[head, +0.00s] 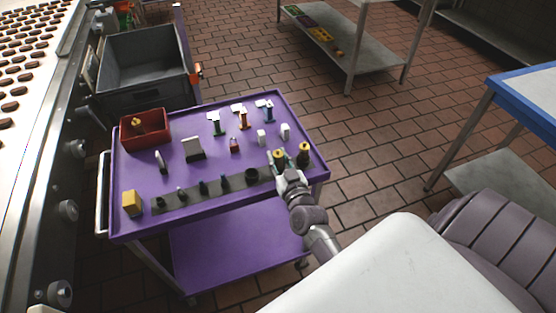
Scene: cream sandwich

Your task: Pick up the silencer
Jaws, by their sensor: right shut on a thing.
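My right gripper (283,165) reaches over the right end of the purple cart top, its arm coming from the lower right. It is shut on a small piece with a yellow top (279,155), which I take for the silencer; the gripper hides most of it. I cannot tell whether the piece touches the surface below. A similar dark piece with a tan top (304,155) stands upright just right of the gripper. My left gripper is out of view.
The purple cart (230,205) carries a dark strip (212,190) with several small fittings, a red bin (146,130), a yellow block (132,204) and several upright tools at the back. A grey crate (145,67) stands behind. A conveyor runs along the left.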

